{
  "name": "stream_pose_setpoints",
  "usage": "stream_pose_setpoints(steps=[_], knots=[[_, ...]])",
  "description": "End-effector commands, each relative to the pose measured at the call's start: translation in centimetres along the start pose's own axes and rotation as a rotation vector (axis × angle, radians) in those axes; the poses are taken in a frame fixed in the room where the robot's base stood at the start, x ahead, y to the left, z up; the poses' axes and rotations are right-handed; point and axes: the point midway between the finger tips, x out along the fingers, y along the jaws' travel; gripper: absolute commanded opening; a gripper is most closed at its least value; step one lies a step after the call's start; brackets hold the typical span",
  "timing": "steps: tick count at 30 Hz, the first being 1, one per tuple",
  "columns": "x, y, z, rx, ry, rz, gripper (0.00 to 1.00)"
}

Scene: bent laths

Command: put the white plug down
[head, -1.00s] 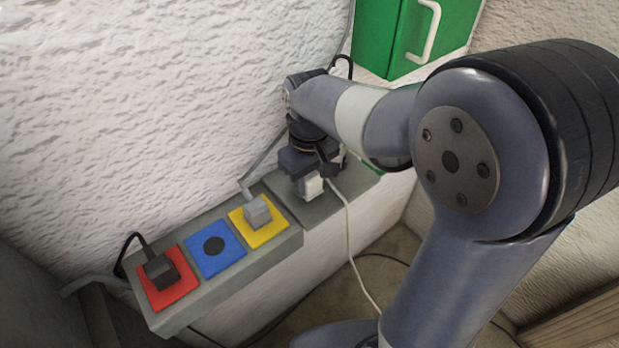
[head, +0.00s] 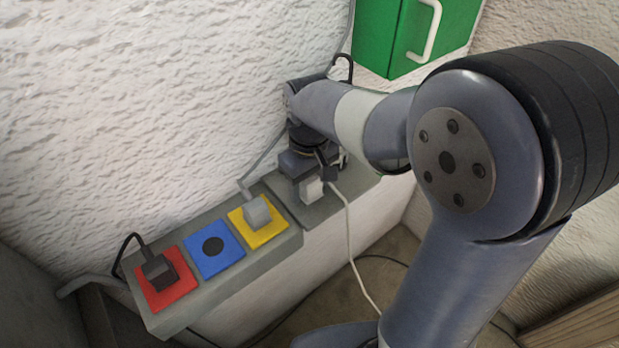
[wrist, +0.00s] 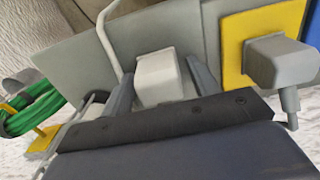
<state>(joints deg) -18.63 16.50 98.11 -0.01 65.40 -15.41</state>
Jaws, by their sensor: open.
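The white plug (head: 312,191) sits on the bare grey ledge, to the right of the yellow plate. It also shows in the wrist view (wrist: 159,77), standing between my two fingers. Its white cord runs off over the ledge's front edge. My gripper (head: 309,186) is open and low over the ledge. In the wrist view the fingers of my gripper (wrist: 162,84) stand on either side of the plug, with a gap on the right; contact on the left is unclear. The plug's underside is hidden.
The ledge (head: 282,253) carries a red plate with a black plug (head: 158,270), an empty blue plate (head: 198,259) and a yellow plate with a grey plug (head: 257,212). A green cabinet (head: 385,35) hangs behind my arm. A green coil (wrist: 40,108) is at the wrist view's left.

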Motion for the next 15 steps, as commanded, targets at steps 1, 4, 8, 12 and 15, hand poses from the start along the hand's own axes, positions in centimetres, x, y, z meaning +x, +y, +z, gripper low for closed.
stream_pose_setpoints(steps=[1, 4, 8, 12, 15], knots=[[-0.2, 0.0, 0.0, 0.000, 0.001, 0.000, 0.58], [-1.2, 0.0, -0.1, 0.000, 0.002, 0.001, 0.58], [-3.3, 0.0, -0.1, 0.000, 0.007, 0.002, 0.58], [-6.5, 0.0, -0.1, 0.000, 0.007, 0.002, 0.58], [-8.8, 0.0, -0.1, 0.000, 0.006, 0.002, 0.58]])
